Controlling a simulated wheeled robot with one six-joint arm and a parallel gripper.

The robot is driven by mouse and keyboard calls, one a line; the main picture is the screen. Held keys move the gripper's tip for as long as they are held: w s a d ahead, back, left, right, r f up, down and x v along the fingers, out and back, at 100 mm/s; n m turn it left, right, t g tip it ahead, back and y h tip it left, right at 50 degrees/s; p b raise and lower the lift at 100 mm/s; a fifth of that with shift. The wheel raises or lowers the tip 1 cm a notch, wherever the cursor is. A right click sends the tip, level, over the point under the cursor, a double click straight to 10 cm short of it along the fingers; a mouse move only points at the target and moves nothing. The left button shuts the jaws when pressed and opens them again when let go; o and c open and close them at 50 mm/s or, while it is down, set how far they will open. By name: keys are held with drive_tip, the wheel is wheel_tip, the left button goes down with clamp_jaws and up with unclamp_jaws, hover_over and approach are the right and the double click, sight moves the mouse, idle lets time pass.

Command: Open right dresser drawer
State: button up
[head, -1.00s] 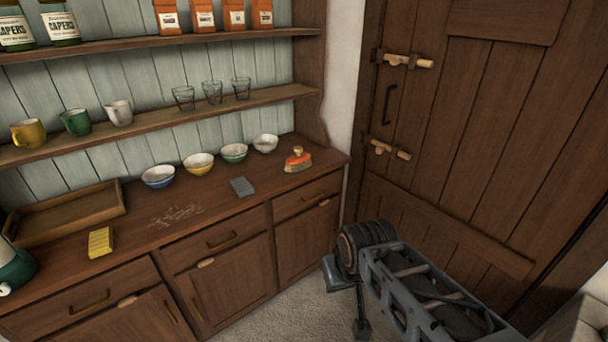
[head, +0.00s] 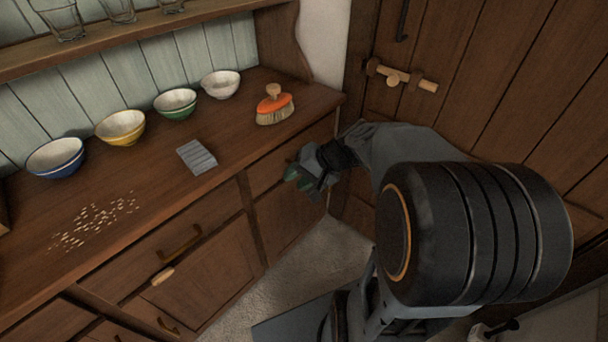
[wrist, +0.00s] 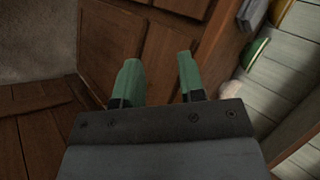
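The right dresser drawer (head: 264,172) is the top drawer at the right end of the wooden dresser and looks closed. My gripper (head: 297,178) is in front of this drawer and covers its right part; the drawer's handle is hidden in the head view. In the wrist view, the two green fingers of my gripper (wrist: 158,60) are apart with nothing between them. They point at the brown dresser front (wrist: 165,48). I cannot tell whether the fingers touch it, and no handle shows there.
Crumbs (head: 95,220) lie to the left. A wooden door (head: 480,90) stands close on the right. Some floor (head: 300,270) is clear before the dresser.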

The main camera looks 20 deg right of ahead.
drive_tip(key=w+d+f+m+t+h+b, duration=0.1)
drive_tip(key=w+d+f+m+t+b, duration=0.4)
drive_tip(key=d, duration=0.3)
drive_tip(key=w+d+f+m+t+b, duration=0.2)
drive_tip(key=w+d+f+t+b, duration=0.25)
drive_tip(key=d+f, duration=0.3)
drive_tip(key=shift+m, duration=0.3)
drive_tip(key=x, duration=0.4)
drive_tip(key=b+x, duration=0.1)
drive_tip(key=x, duration=0.7)
drive_tip(key=shift+w+d+b, duration=0.3)
drive_tip(key=shift+b, duration=0.1)
drive_tip(key=shift+c, duration=0.4)
clamp_jaws()
